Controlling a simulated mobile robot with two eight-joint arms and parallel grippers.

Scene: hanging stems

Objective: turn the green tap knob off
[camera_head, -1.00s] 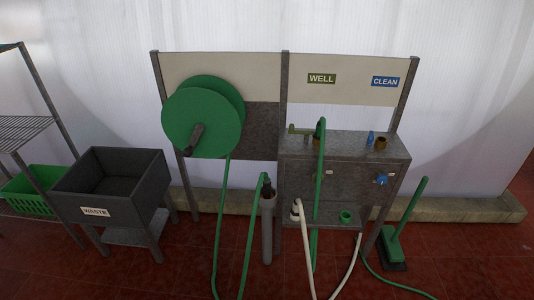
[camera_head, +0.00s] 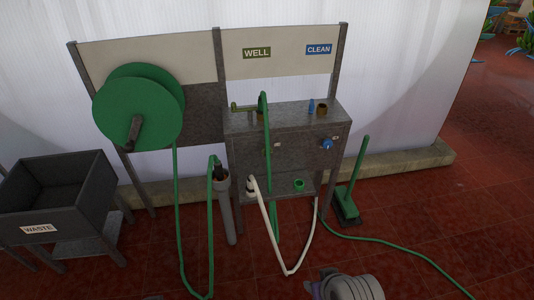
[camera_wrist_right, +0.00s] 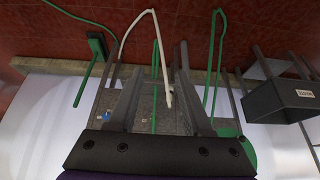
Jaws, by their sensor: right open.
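The metal tap cabinet (camera_head: 250,125) stands under the WELL sign (camera_head: 257,53) and the CLEAN sign (camera_head: 319,49). A green hose (camera_head: 267,125) hangs down its front over the WELL side. The green knob is mostly hidden behind this hose, beside a small pale label; I cannot tell how it is turned. A blue knob (camera_head: 326,144) sits on the CLEAN side. My right gripper (camera_wrist_right: 160,97) is open and empty in the right wrist view, its fingers pointing towards the cabinet, apart from it. My left gripper is not in view.
A white hose (camera_head: 270,225) loops to the floor. A green-handled broom (camera_head: 350,190) stands right of the cabinet. The red floor in front is mostly clear.

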